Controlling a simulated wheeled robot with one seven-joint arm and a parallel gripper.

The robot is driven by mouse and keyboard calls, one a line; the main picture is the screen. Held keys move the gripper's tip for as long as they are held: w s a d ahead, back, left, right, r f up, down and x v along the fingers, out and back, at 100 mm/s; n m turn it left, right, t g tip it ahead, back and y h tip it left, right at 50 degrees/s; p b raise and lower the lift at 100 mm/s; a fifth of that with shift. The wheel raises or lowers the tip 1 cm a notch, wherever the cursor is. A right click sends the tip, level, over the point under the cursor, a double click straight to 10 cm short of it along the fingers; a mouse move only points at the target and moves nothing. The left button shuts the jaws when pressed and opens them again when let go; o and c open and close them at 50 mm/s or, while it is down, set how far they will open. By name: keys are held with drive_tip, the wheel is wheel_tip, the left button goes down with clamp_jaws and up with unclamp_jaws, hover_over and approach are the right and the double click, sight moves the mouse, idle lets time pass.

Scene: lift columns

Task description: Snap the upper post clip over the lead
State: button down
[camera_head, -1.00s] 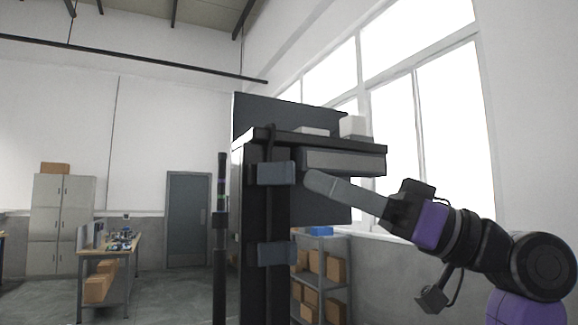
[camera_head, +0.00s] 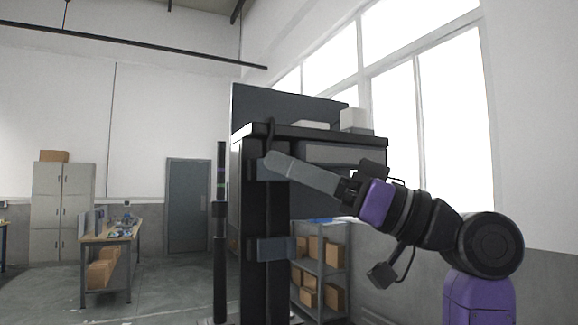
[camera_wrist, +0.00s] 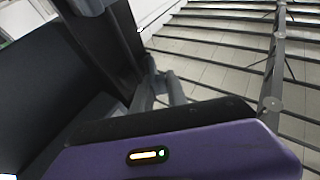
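The upper post clip (camera_head: 256,172) is a grey-blue block on the dark column post (camera_head: 266,212), now largely hidden behind my gripper. The lead (camera_head: 271,130) is a dark cable that curves over the top edge and runs down the post front; its stretch at the upper clip is hidden. A lower clip (camera_head: 270,249) of the same colour is in plain view. My gripper (camera_head: 271,162) reaches in from the right with its grey fingertips in front of the upper clip; contact cannot be told. In the wrist view its fingers (camera_wrist: 160,88) show; their gap is unclear.
A black shelf top (camera_head: 340,137) with a grey box front juts right from the post, just above my fingers. A dark panel (camera_head: 285,105) stands behind it. A thin dark pole (camera_head: 220,230) stands left of the post. A shelving rack (camera_head: 320,268) with cartons is behind.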

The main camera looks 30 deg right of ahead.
drive_tip(key=shift+s+a+f+g, duration=0.1)
drive_tip(key=shift+a+g, duration=0.05)
drive_tip(key=shift+g, duration=0.15)
drive_tip(key=shift+w+d+f+n+g+y+b, duration=0.1)
drive_tip(key=shift+w+d+n+g+y+b, duration=0.05)
drive_tip(key=shift+n+g+y+b, duration=0.3)
drive_tip(key=shift+w+d+n+g+y+b, duration=0.1)
drive_tip(key=shift+n+g+y+b, duration=0.25)
drive_tip(key=shift+g+y+b, duration=0.1)
drive_tip(key=shift+w+d+n+g+y+b, duration=0.15)
drive_tip(key=shift+n+g+y, duration=0.35)
drive_tip(key=shift+g, duration=0.45)
drive_tip(key=shift+w+d+n+g+y+b, duration=0.15)
drive_tip(key=shift+n+g+y, duration=0.15)
drive_tip(key=shift+n+g, duration=0.5)
drive_tip(key=shift+w+d+n+g+y+b, duration=0.15)
drive_tip(key=shift+n+g+y, duration=0.2)
drive_tip(key=shift+g, duration=0.8)
drive_tip(key=shift+a, duration=0.1)
drive_tip(key=c, duration=1.5)
unclamp_jaws()
drive_tip(key=shift+r, duration=0.2)
drive_tip(key=shift+o, duration=0.2)
drive_tip(key=shift+w, duration=0.1)
drive_tip(key=shift+m+t, duration=0.25)
drive_tip(key=shift+t, duration=0.15)
